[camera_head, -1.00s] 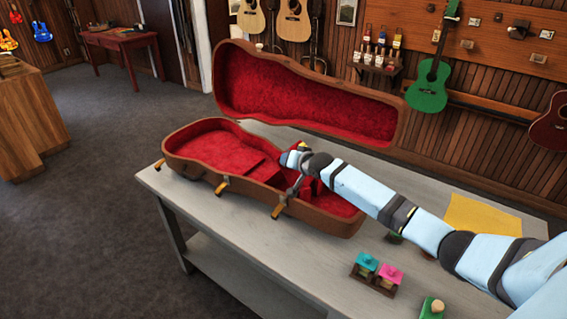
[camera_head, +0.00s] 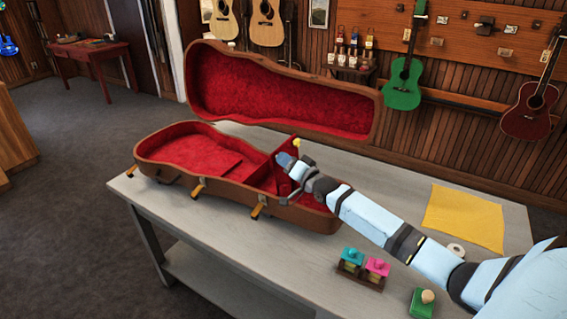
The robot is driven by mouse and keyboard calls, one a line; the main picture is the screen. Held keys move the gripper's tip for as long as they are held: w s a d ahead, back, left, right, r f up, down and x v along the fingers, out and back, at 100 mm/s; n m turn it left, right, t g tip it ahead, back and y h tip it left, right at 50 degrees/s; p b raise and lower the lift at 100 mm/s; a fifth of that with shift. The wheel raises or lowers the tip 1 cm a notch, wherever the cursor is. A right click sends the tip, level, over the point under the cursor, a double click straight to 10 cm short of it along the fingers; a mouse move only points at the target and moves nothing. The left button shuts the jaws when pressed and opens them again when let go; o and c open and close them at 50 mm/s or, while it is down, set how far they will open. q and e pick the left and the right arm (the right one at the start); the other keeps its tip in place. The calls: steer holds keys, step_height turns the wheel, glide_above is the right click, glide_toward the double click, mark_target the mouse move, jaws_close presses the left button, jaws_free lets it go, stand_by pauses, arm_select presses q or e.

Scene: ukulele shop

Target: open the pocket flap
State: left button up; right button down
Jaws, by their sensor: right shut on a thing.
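An open brown instrument case (camera_head: 185,190) with red plush lining lies on the grey table, its lid (camera_head: 280,95) standing up behind. The red pocket flap (camera_head: 268,173) stands raised across the inside of the case, right of its middle. A small yellow knob (camera_head: 296,143) shows at its top edge. My right gripper (camera_head: 287,162) is at the flap's upper part, just below the knob, and is shut on the flap. The fingertips are small, and the exact grip is hard to see. The arm covers part of the pocket. My left gripper is out of view.
The grey table (camera_head: 320,277) holds a stamp rack (camera_head: 362,268) with teal and pink tops, a green block with a tan knob (camera_head: 422,302), a yellow cloth (camera_head: 463,218) and a white roll (camera_head: 456,249). Latches hang along the case's front edge. Guitars hang on the wall behind.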

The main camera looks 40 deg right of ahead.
steer(key=shift+r, duration=0.1)
steer(key=c, duration=1)
jaws_free()
steer(key=s, duration=0.4)
steer(key=s+d+f+b, duration=0.1)
steer(key=s, duration=0.8)
steer(key=shift+s+d+f, duration=0.3)
steer(key=shift+s+f, duration=0.05)
